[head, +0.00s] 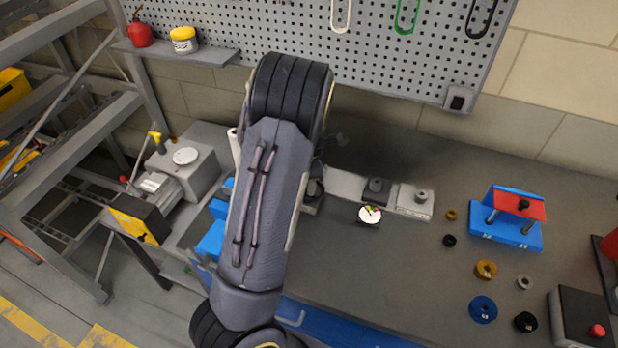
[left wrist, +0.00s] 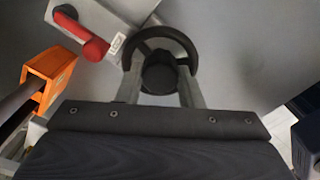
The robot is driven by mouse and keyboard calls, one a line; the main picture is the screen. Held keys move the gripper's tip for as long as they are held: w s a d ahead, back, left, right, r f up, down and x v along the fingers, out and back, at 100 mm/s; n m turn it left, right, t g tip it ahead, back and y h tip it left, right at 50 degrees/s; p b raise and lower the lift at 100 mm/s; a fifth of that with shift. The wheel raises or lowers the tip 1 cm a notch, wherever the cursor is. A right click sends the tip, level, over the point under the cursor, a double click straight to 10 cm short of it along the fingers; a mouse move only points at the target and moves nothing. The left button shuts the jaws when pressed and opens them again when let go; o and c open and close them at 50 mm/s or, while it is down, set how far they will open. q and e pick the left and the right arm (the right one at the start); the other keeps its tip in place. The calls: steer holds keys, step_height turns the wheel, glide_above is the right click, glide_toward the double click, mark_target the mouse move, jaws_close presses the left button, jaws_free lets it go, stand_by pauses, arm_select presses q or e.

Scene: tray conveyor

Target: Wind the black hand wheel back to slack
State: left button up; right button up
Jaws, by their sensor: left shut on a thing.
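The black hand wheel (left wrist: 185,44) shows in the left wrist view, its round rim beyond my fingers and its dark hub (left wrist: 158,76) between them. My left gripper (left wrist: 162,92) is shut on the hand wheel, with one grey finger on each side of the hub. In the head view my left arm reaches over the bench and hides most of the wheel and the fingertips. A small dial gauge (head: 369,214) with a white face sits on the bench right of my arm. My right gripper is in neither view.
In the left wrist view a red handle (left wrist: 82,38) lies close left of the wheel, and an orange block (left wrist: 48,76) is farther left. In the head view a blue and red fixture (head: 507,228) and several loose rings stand on the right. The pegboard (head: 420,60) rises behind the bench.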

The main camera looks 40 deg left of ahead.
arm_select(q)
steer(key=shift+n, duration=0.4)
steer(key=o, duration=1)
steer(key=shift+c, duration=0.2)
steer(key=shift+r, duration=0.15)
step_height(320, 180, up, 8)
steer(key=shift+f, duration=0.2)
